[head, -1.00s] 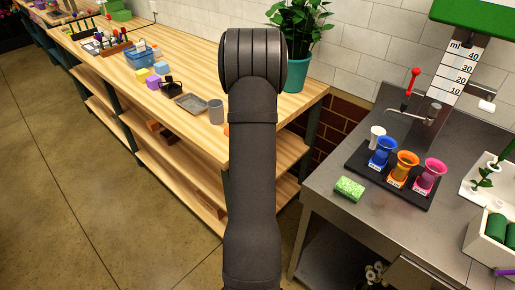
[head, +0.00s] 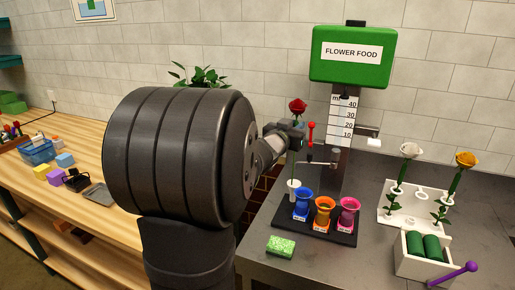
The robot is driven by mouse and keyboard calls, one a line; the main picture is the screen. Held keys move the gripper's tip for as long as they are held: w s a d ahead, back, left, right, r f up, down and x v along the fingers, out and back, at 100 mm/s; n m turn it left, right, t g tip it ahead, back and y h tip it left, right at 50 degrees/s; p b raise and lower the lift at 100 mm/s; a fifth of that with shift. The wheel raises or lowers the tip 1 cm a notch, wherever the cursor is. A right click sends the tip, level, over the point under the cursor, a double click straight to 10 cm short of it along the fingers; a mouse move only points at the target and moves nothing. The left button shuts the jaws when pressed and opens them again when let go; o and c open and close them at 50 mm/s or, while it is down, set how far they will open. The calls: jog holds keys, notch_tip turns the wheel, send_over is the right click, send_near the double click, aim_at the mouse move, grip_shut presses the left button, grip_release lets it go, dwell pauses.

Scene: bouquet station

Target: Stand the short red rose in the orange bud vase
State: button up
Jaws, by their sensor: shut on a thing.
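A red rose (head: 298,106) stands upright above the vase row, its bloom just over my gripper (head: 297,141). My gripper is shut on the rose, with the stem hanging down between its fingers. The lower stem end shows near a small white cup (head: 292,188); I cannot tell whether it is inside the cup or in front of it. The orange bud vase (head: 324,210) stands in the dark rack, between a blue vase (head: 302,203) and a pink vase (head: 347,211). Its mouth looks empty. My gripper is above and left of it.
A green flower food dispenser (head: 352,55) with a scale, red-knobbed lever (head: 311,132) and spout stands behind the vases. A green sponge (head: 281,245) lies in front. At right are a white holder (head: 404,218) with white and yellow roses and a white box (head: 423,268).

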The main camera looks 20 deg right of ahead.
jog(key=s+d+r+m+g+h, duration=0.2)
jog(key=s+d+m+g, duration=0.3)
jog(key=s, duration=0.6)
notch_tip(320, 180, down, 9)
jog(key=n, duration=0.2)
jog(key=shift+d+t, duration=0.4)
jog(key=shift+d, duration=0.05)
jog(key=shift+f, duration=0.8)
jog(key=o, duration=1.5)
